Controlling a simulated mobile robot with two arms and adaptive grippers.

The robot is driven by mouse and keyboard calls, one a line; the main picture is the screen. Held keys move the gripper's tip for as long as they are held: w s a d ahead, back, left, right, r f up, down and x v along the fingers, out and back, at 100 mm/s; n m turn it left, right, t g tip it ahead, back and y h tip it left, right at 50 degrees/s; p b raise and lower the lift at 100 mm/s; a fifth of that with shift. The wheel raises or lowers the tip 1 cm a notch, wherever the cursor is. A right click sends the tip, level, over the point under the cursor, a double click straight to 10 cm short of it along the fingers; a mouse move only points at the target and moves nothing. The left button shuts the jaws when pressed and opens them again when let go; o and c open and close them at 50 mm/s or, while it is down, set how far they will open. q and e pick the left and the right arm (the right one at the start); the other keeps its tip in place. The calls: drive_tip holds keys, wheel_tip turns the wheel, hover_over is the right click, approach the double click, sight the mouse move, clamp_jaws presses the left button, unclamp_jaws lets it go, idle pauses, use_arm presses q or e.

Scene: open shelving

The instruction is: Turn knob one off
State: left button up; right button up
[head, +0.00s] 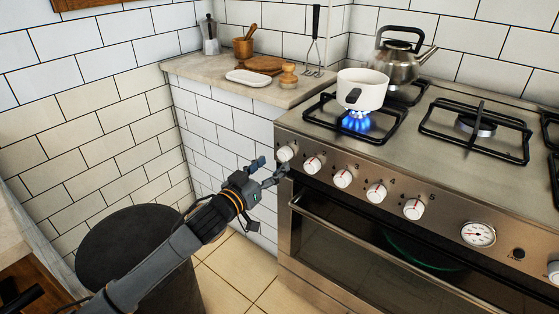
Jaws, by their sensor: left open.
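Knob one (285,153) is the leftmost white knob on the stove's (330,162) steel front panel. My left gripper (268,170) is open, just left of and a little below knob one. One finger overlaps the panel edge below the knob; I cannot tell whether it touches. A blue flame (357,121) burns on the front left burner, under a white saucepan (361,92). My right gripper is not in view.
Several more white knobs, such as knob two (312,164), line the panel to the right. The oven handle (350,222) juts out below. A steel kettle (397,62) stands at the back. A dark round bin (125,245) stands below my left arm.

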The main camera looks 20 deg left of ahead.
sight(282, 157)
use_arm(q)
drive_tip(key=shift+x, duration=2.3)
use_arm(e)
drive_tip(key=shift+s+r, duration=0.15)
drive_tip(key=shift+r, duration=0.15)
use_arm(q)
drive_tip(key=c, duration=1.2)
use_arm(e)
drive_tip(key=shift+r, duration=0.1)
